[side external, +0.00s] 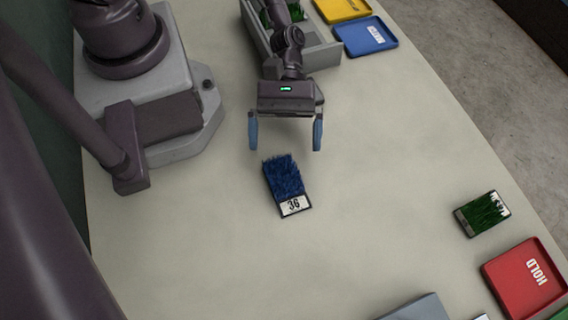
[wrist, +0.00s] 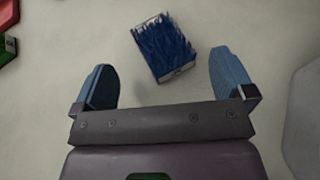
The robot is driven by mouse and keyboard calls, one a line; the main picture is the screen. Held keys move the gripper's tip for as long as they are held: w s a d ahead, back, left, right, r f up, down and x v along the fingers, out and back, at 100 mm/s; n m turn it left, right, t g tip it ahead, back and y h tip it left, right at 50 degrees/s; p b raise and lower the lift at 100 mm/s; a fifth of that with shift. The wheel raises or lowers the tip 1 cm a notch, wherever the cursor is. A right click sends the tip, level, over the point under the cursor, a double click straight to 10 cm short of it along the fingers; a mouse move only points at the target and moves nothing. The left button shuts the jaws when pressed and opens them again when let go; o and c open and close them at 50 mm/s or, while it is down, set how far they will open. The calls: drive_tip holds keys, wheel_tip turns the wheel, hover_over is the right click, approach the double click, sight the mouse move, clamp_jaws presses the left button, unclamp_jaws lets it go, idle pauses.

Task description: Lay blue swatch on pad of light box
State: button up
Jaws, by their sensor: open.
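The blue swatch (side external: 284,177) lies flat on the table, a blue turf piece with a white end label reading 36. In the wrist view the blue swatch (wrist: 164,46) sits ahead of and between the fingers, slightly tilted. My gripper (side external: 286,134) is open and empty, its two blue fingertips spread above the table just behind the swatch. The open fingers also show in the wrist view (wrist: 163,84). I cannot identify the light box or its pad for sure; a grey box (side external: 416,309) is cut off at the bottom edge.
A green swatch (side external: 482,214) lies at right, near a red HOLD tray (side external: 524,279). A blue tray (side external: 365,37) and a yellow tray (side external: 342,8) lie at the back. A grey bin (side external: 322,57) with green turf stands behind my gripper. The table around the blue swatch is clear.

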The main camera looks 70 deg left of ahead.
sight(283, 172)
drive_tip(key=x, duration=0.5)
drive_tip(key=shift+s+d, duration=0.1)
drive_tip(key=shift+s, duration=0.1)
drive_tip(key=c, duration=1.3)
